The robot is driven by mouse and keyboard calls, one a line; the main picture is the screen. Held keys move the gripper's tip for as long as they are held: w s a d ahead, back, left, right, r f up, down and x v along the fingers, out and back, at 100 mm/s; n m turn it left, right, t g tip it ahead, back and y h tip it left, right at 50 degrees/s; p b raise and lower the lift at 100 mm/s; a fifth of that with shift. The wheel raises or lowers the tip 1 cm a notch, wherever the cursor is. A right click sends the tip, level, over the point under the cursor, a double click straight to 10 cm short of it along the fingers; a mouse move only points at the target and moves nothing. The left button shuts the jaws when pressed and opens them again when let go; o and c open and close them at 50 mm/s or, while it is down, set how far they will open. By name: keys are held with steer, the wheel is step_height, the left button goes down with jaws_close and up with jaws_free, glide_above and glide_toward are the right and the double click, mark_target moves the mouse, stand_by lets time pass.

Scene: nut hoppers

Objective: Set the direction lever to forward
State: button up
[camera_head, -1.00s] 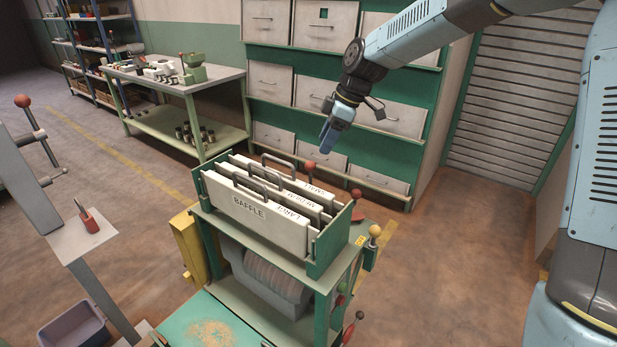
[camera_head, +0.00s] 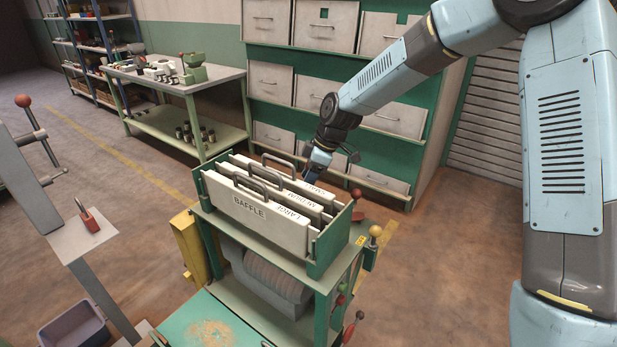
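The machine (camera_head: 318,265) with the baffle rack stands in the middle. I cannot tell which is the direction lever; no forward mark is readable. My gripper (camera_head: 314,174) points down just behind the rack, at the far right part of the baffles. Its fingertips are small and partly hidden by the baffles, so I cannot tell whether it is open or touching anything.
Upright baffle plates (camera_head: 262,207) with handles fill the rack. Grey drawers (camera_head: 330,75) stand behind. A green table (camera_head: 175,85) is at the back left. Floor to the right of the machine is clear.

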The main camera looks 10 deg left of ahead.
steer(key=shift+c, duration=0.2)
jaws_close()
stand_by(0.3)
